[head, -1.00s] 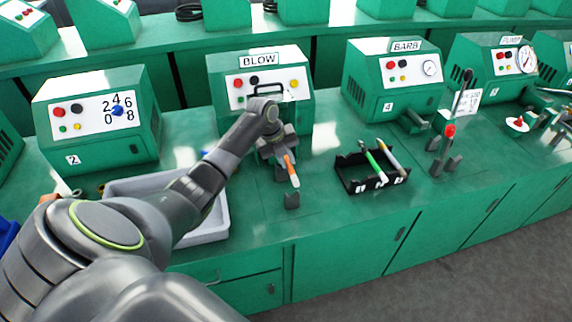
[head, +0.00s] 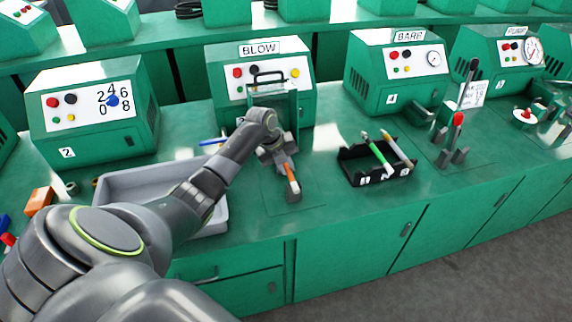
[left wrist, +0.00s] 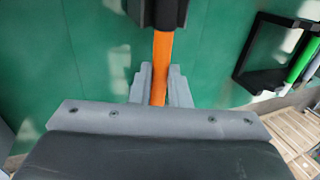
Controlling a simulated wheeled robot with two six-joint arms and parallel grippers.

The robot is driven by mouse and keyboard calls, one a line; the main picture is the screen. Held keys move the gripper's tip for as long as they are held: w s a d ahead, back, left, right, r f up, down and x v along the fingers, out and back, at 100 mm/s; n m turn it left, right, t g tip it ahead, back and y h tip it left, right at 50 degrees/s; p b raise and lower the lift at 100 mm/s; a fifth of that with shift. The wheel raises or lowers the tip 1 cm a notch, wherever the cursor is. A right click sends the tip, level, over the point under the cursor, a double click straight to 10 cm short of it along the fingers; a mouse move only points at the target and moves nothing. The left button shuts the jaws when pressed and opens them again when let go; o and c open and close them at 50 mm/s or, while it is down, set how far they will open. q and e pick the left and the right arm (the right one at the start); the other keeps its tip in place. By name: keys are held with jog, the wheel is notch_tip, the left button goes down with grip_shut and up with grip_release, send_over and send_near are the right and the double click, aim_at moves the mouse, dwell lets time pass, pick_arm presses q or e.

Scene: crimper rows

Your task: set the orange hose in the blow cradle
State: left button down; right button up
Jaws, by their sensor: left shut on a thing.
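The orange hose (head: 288,174) lies in my left gripper (head: 277,158), in front of the BLOW machine (head: 262,70). The gripper is shut on it. In the left wrist view the hose (left wrist: 162,58) runs straight up between the grey fingers (left wrist: 161,88). My arm hides the cradle's rear part. My right gripper is not in view.
A black rack (head: 348,176) with a green and a pale hose stands right of the cradle. A grey tray (head: 222,219) lies to the left, partly behind my arm. Green bench top is clear around the cradle.

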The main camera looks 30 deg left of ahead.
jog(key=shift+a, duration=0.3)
pick_arm(q)
jog(key=c, duration=1.3)
grip_release()
jog(key=shift+s+a+r, duration=0.2)
jog(key=shift+r, duration=0.35)
jog(key=b+v, duration=0.2)
jog(key=v, duration=1.4)
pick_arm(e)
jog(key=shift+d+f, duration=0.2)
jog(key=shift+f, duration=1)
pick_arm(q)
jog(key=shift+r, duration=0.1)
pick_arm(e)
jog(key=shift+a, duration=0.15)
pick_arm(q)
jog(key=shift+s, duration=0.15)
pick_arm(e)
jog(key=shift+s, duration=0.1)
